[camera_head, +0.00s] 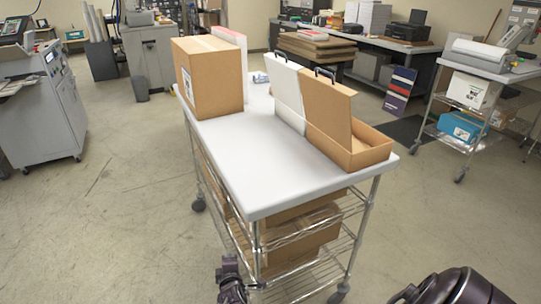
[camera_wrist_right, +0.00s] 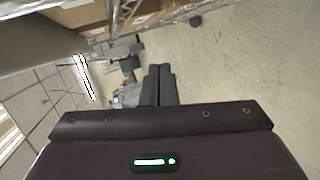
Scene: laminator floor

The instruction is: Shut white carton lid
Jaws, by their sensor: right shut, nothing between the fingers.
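The white carton (camera_head: 285,95) stands on the cart, behind the open brown carton. Its lid (camera_head: 284,82) stands upright as a tall white panel with a dark handle on top. Most of its base is hidden behind the brown carton. My right gripper (camera_head: 230,264) is low at the bottom of the head view, below the cart top and beside its near left side, well apart from the white carton. Its fingers are together and empty in the right wrist view (camera_wrist_right: 158,82). My left gripper is not in view.
A wheeled cart (camera_head: 240,165) has a clear white near top and wire shelves with boxes. A brown carton (camera_head: 372,158) with its lid raised stands at the right edge. A tall brown box (camera_head: 215,85) stands at the left. The floor left of the cart is clear.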

